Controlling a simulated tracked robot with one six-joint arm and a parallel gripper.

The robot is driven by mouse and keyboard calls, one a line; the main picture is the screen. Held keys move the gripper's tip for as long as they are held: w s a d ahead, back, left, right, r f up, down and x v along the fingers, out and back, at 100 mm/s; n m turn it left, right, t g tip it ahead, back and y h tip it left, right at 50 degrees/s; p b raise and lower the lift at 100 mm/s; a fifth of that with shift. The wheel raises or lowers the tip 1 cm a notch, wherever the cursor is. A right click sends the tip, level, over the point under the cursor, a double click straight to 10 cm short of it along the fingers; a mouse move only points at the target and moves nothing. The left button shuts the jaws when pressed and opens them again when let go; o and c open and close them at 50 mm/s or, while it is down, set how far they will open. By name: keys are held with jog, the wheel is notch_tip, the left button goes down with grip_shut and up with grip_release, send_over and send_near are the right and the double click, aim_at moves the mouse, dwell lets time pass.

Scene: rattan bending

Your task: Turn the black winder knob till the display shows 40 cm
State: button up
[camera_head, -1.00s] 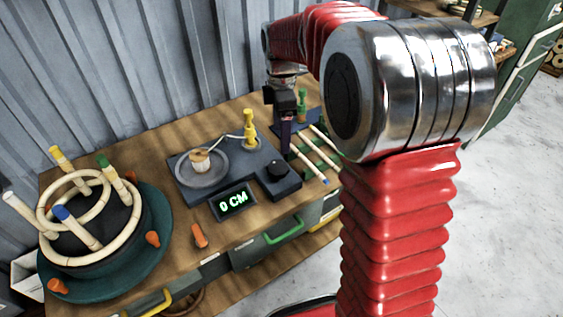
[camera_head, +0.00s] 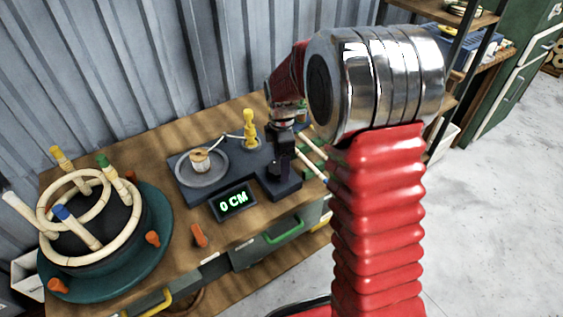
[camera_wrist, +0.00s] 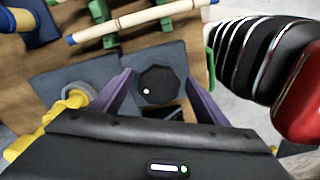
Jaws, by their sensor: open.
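The black winder knob (camera_wrist: 160,86) shows in the wrist view as a dark faceted disc with a white dot near its lower left. It stands on the dark winder base (camera_head: 217,181). My gripper (camera_wrist: 158,92) is open, with its two purple fingers on either side of the knob. The display (camera_head: 233,202) reads 0 CM in green. A small spool (camera_head: 200,161) sits on a round plate (camera_head: 215,176).
A yellow post (camera_head: 250,130) stands behind the winder, near my gripper. A cane stick (camera_wrist: 135,22) lies on green rests beyond the knob. A round former with cane hoops (camera_head: 85,262) fills the bench's left side. An orange peg (camera_head: 199,236) lies in front.

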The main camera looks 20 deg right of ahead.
jog(key=shift+c, duration=0.6)
jog(key=c, duration=0.9)
jog(key=shift+m, duration=0.3)
jog(key=m, duration=0.4)
jog(key=shift+s, duration=0.25)
jog(key=m, duration=0.4)
jog(key=shift+s+a+m, duration=0.15)
jog(key=shift+a+m, duration=0.05)
jog(key=shift+m, duration=0.1)
jog(key=m, duration=0.6)
jog(key=shift+s+a, duration=0.15)
jog(key=shift+a, duration=0.1)
jog(key=m, duration=0.6)
jog(key=shift+a+m, duration=0.3)
jog(key=shift+m, duration=0.1)
